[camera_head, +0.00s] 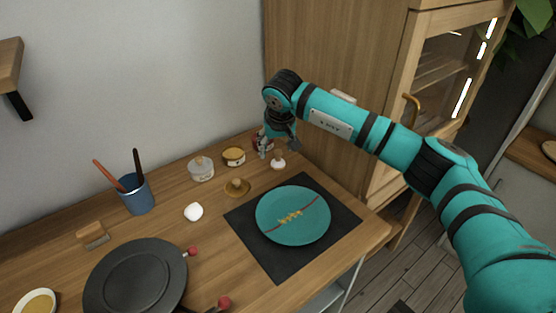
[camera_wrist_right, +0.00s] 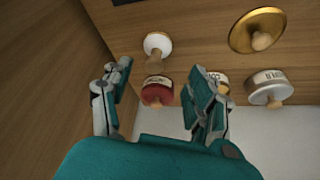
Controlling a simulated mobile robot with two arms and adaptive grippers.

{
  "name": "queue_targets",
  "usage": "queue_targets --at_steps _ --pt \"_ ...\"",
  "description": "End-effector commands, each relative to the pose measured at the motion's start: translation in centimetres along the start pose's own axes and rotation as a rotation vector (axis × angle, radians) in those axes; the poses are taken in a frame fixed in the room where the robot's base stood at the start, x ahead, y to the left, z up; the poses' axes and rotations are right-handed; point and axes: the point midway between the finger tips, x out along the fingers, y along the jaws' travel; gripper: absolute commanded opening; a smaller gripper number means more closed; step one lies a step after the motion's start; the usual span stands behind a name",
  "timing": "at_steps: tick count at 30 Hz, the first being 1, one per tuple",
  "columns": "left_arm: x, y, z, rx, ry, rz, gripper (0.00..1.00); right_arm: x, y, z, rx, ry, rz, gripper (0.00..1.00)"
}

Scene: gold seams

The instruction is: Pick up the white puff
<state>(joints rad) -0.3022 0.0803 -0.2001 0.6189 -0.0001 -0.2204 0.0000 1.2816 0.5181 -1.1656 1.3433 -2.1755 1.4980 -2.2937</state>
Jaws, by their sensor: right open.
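The white puff (camera_head: 279,164) is a round white pad with a short wooden handle. It stands on the wooden counter near the cabinet side, behind the dark mat. In the right wrist view the white puff (camera_wrist_right: 158,41) shows at the top middle, its handle pointing down the picture. My right gripper (camera_head: 279,148) is open and above the counter, close to the puff and apart from it. My left gripper is not in view.
A teal plate (camera_head: 270,220) lies on the dark mat (camera_head: 283,266). A loose white lump (camera_head: 193,212) lies left. The tall wooden cabinet (camera_head: 335,60) is close beside the gripper.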

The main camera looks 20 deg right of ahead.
Motion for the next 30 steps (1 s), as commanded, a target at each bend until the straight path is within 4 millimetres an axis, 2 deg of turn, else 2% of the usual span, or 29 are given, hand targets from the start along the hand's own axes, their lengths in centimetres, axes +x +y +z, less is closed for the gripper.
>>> queue_targets --at_steps 7,11,20,30 --pt "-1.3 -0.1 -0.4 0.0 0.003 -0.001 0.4 3.1 0.9 0.3 0.002 -0.006 0.002 0.59" --pt "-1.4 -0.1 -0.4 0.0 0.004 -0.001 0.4 4.7 0.7 0.3 0.002 -0.004 0.0 0.59" --pt "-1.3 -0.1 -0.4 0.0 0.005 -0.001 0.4 5.1 0.8 0.3 0.001 0.0 0.0 0.58" --pt "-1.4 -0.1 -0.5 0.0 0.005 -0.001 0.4 5.1 0.8 0.2 0.001 -0.001 0.0 0.15"
